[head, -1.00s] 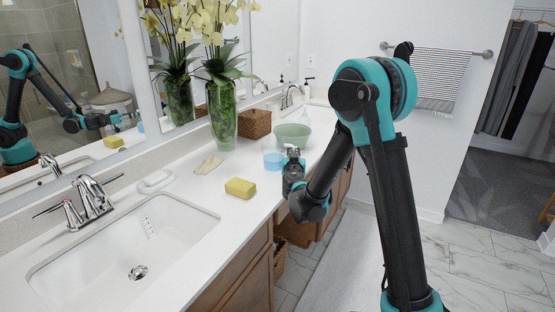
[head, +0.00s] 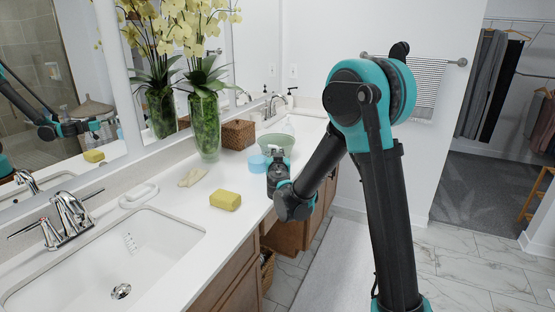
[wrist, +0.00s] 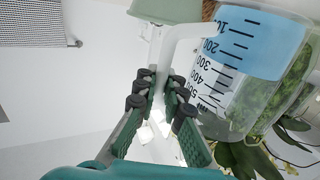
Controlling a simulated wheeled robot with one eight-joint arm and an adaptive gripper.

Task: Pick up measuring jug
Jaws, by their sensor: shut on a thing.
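The measuring jug (wrist: 258,48) is clear, with blue liquid in it and black scale marks. In the wrist view it fills the upper right, turned sideways by the camera angle. Its pale handle (wrist: 178,42) runs down between the finger pads of my gripper (wrist: 158,92), which is shut on it. In the head view the jug (head: 258,163) shows as a small blue shape just left of my gripper (head: 276,158), in front of the green bowl. My gripper partly hides it, and I cannot clearly see the gap under it.
A green bowl (head: 276,144), a wicker basket (head: 238,134) and a glass vase of orchids (head: 204,125) stand behind. A yellow sponge (head: 225,200) lies on the white counter (head: 180,226) near the sink (head: 110,262). The floor to the right is open.

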